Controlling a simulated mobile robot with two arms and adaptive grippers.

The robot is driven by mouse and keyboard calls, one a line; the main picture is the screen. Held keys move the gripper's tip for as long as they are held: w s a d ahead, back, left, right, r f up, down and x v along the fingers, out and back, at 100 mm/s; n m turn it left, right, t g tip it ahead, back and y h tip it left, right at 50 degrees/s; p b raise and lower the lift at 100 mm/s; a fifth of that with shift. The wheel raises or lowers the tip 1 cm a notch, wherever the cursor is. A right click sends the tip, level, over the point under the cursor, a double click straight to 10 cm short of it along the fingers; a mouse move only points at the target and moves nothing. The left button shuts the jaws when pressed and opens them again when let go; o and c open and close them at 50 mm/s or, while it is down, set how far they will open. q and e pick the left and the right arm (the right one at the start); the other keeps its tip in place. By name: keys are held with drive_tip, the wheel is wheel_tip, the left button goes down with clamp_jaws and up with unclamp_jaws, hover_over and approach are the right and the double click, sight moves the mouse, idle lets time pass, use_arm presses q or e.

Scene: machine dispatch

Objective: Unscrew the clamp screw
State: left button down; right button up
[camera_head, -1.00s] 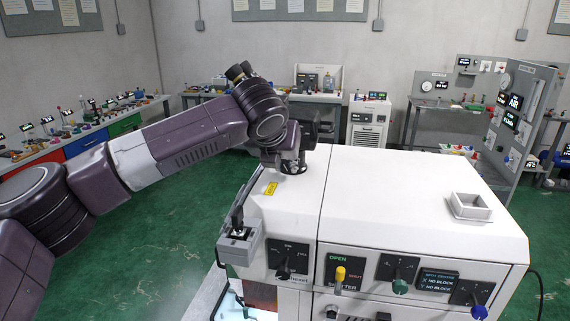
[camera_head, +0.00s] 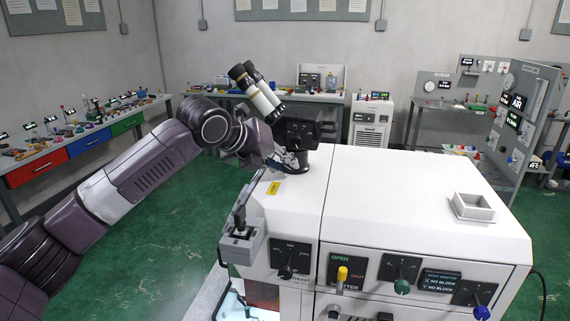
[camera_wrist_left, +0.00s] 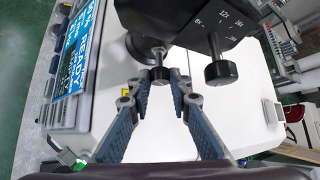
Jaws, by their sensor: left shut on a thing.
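The clamp screw (camera_wrist_left: 160,73) is a small dark knob on a short metal stem. In the left wrist view it sticks out below the black viewing head (camera_wrist_left: 180,20). My left gripper (camera_wrist_left: 159,80) has its two blue-padded fingertips on either side of the knob, shut on it. In the head view my left gripper (camera_head: 276,160) is at the base of the viewing head (camera_head: 298,130), on top of the white machine (camera_head: 390,190). There the screw is too small or hidden to make out. My right gripper is not in view.
A larger black knob (camera_wrist_left: 221,73) with a marked magnification dial hangs right of the screw. Pale eyepieces (camera_head: 257,92) rise from the viewing head. A small square tray (camera_head: 473,206) stands on the machine's top. Benches (camera_head: 85,140) line the walls; green floor lies between.

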use_arm(q)
drive_tip(key=shift+a+h, duration=0.1)
drive_tip(key=shift+h, duration=0.3)
drive_tip(key=c, duration=1.8)
unclamp_jaws()
drive_tip(key=shift+w, duration=0.1)
drive_tip(key=shift+o, duration=0.2)
drive_tip(key=v, duration=1.2)
drive_tip(key=shift+f, duration=0.1)
